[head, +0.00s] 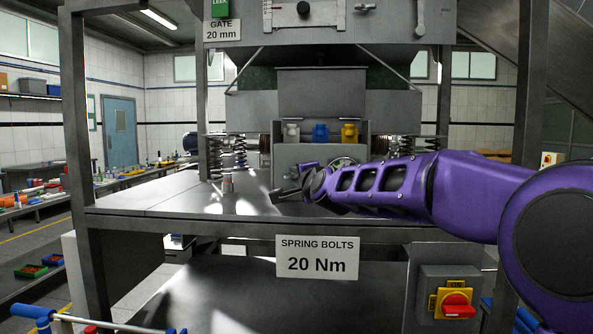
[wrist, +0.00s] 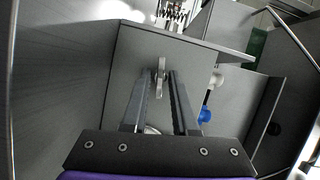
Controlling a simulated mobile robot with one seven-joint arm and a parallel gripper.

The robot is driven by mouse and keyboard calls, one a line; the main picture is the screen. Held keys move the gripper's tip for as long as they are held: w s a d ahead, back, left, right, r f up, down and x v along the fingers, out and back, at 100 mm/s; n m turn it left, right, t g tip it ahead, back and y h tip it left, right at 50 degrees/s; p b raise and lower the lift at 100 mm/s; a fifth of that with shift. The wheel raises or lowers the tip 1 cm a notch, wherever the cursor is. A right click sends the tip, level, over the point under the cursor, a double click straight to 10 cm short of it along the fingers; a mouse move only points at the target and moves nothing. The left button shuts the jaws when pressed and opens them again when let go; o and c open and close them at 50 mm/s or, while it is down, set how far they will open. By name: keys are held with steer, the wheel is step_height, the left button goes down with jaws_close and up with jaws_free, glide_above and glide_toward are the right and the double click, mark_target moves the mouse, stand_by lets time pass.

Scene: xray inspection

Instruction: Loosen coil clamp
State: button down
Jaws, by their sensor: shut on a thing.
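My gripper (wrist: 161,80) reaches toward the front of a grey box (head: 300,155) under the machine. In the wrist view its two dark fingers close around a small, upright grey metal handle (wrist: 161,68), which appears to be the coil clamp's handle. The fingertips hide part of it. A round metal part (head: 343,163) shows on the box face behind my arm.
White (head: 292,132), blue (head: 320,132) and yellow (head: 349,133) knobs sit along the box top. Coil springs (head: 238,152) stand at the left. The steel deck (head: 150,193) is mostly clear there. A frame post (head: 80,150) and a red-yellow switch (head: 456,304) are nearer.

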steer(key=shift+a+r+n+g+p, duration=0.15)
steer(key=shift+r+n+g+p, duration=0.25)
steer(key=shift+n+p, duration=0.5)
steer(key=shift+a+f+n+g+h+p, duration=0.1)
steer(key=shift+n+g+h+p, duration=0.35)
steer(key=shift+n+p, duration=1.15)
steer(key=shift+n+h+p, duration=0.45)
steer(key=shift+n+h, duration=0.15)
steer(key=shift+h, duration=0.05)
steer(key=shift+a+n+g+h, duration=0.1)
steer(key=shift+n+g+h, duration=0.25)
steer(key=shift+n+h, duration=0.95)
steer(key=n+h+b, duration=0.1)
steer(key=n, duration=0.2)
steer(key=shift+f+h, duration=0.1)
steer(key=shift+h, duration=0.3)
steer(key=n+h+b, duration=0.2)
steer(key=n, duration=0.1)
steer(key=shift+a+n, duration=0.1)
steer(key=shift+n, duration=0.3)
steer(key=shift+h+b, duration=0.3)
steer(key=shift+b, duration=0.05)
